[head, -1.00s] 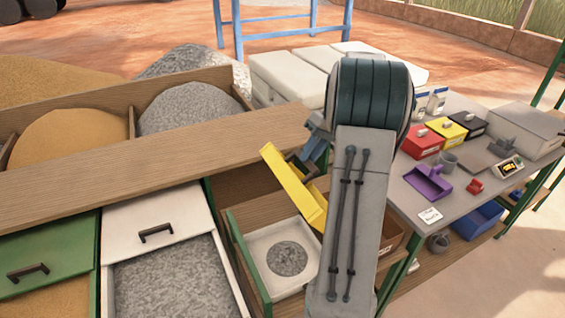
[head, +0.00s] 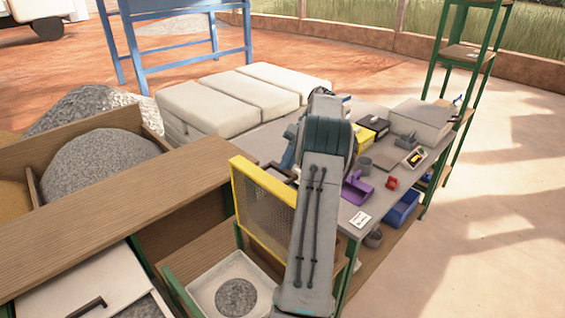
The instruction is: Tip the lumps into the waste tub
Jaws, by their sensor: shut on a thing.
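A yellow-framed sieve (head: 263,205) with a grey mesh stands steeply tilted beside my arm, above the open drawer area. My gripper (head: 293,172) is shut on its upper right side, mostly hidden behind my arm. I cannot make out any lumps on the mesh, and the sieve's right end is hidden by my arm. A blue tub (head: 401,211) sits on the lower shelf of the bench at right. I cannot tell whether it is the waste tub.
A white tray (head: 205,290) with a round grey heap sits below the sieve. The grey bench (head: 345,205) holds a purple scoop (head: 357,189), a red item, a grey cup and several coloured boxes. White sacks (head: 235,95) lie behind. Open floor lies at right.

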